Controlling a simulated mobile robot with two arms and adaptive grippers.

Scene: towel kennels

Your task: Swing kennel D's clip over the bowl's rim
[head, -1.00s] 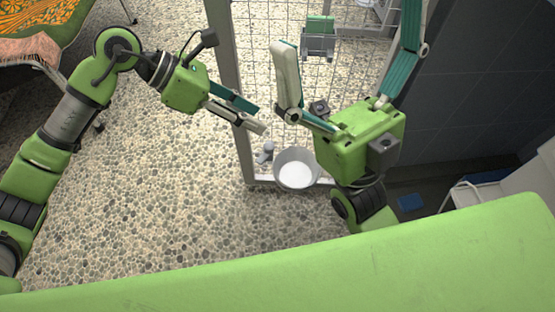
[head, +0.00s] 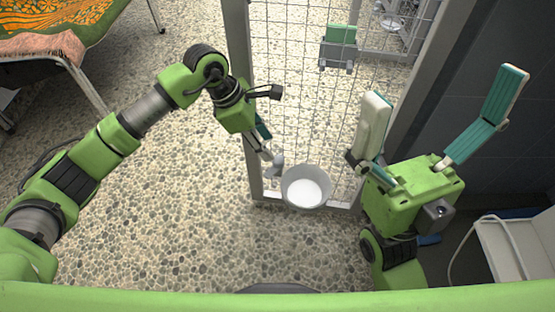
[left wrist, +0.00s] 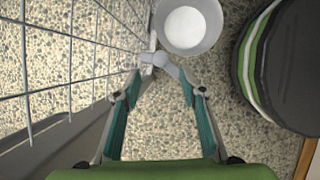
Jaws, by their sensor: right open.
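The white-grey bowl (head: 306,188) stands on the floor against the foot of the mesh kennel door. It also shows at the top of the left wrist view (left wrist: 188,24). The small grey clip (head: 277,165) is on the door side, just left of the bowl, and also shows in the left wrist view (left wrist: 154,59). It does not visibly lie over the rim. My left gripper (head: 269,156) is at the clip, its fingers drawn in around it. Whether they are clamped on it I cannot tell. My right gripper (head: 440,125) is open and empty, right of the bowl.
The mesh door (head: 310,90) and its metal frame stand close beside my left gripper. A dark round item with green and white stripes (left wrist: 290,65) lies right of the bowl in the wrist view. A white chair-like object (head: 515,245) is at right. Pebbled floor at left is clear.

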